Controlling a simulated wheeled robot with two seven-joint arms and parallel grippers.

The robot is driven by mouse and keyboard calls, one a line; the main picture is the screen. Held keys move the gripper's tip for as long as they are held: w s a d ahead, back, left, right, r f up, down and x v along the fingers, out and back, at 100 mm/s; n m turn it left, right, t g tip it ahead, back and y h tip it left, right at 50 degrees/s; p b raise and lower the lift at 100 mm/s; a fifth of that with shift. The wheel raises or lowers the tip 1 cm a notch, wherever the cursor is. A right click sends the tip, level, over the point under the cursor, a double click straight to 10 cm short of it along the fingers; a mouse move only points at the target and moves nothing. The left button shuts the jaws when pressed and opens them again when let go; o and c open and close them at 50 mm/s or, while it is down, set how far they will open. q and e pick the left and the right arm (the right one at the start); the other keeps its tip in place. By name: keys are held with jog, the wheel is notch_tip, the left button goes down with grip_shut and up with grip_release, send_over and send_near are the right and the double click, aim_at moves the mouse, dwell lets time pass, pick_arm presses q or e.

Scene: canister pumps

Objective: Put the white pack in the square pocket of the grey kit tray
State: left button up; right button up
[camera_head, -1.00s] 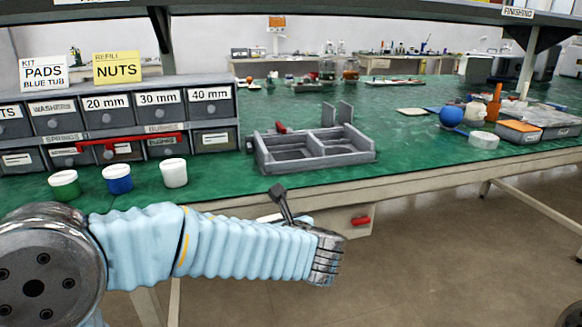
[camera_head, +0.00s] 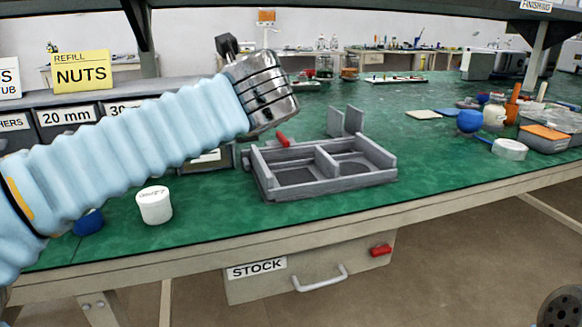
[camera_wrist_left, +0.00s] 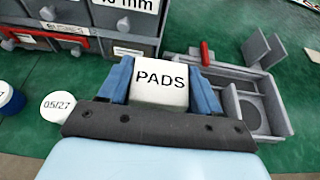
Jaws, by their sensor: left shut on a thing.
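The white pack (camera_wrist_left: 160,92), marked PADS, sits between the two blue fingers of my left gripper (camera_wrist_left: 161,72) in the left wrist view. The gripper is shut on it. In the head view my left wrist (camera_head: 262,92) is raised behind and left of the kit tray, and hides the fingers and pack. The grey kit tray (camera_head: 335,187) lies on the green bench with an angular left pocket (camera_head: 292,176) and a right pocket with a round recess (camera_head: 352,168). The wrist view shows the tray (camera_wrist_left: 278,107) right of the pack.
A drawer cabinet (camera_head: 68,116) stands at the left, partly behind my arm. A white-lidded tub (camera_head: 154,205) and a blue tub (camera_head: 88,222) stand before it. Upright grey plates (camera_head: 345,121) rise behind the tray. Bottles and a blue ball (camera_head: 469,121) are at the right.

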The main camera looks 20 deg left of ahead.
pick_arm(q)
jog(key=w+d+f, duration=0.2)
jog(key=w+f, duration=0.1)
jog(key=w+d+f+b, duration=0.1)
jog(key=w+d+f, duration=0.1)
jog(key=w, duration=0.2)
jog(key=w+d+f, duration=0.3)
jog(key=shift+w+f, duration=0.15)
jog(key=shift+f, duration=0.2)
jog(key=shift+w+d+f, duration=0.15)
jog(key=shift+d+f, duration=0.05)
jog(key=shift+f, duration=0.1)
jog(key=shift+w+d+f+b, duration=0.15)
jog(key=shift+f+b, duration=0.65)
jog(key=shift+f, duration=0.9)
jog(key=shift+f, duration=0.15)
jog(key=o, duration=1.1)
jog(key=shift+d+r, duration=0.1)
jog(key=shift+r, duration=0.15)
jog(key=p+v, duration=0.1)
jog(key=v, duration=1)
jog(key=shift+s+d, duration=0.15)
jog(key=shift+s, duration=0.2)
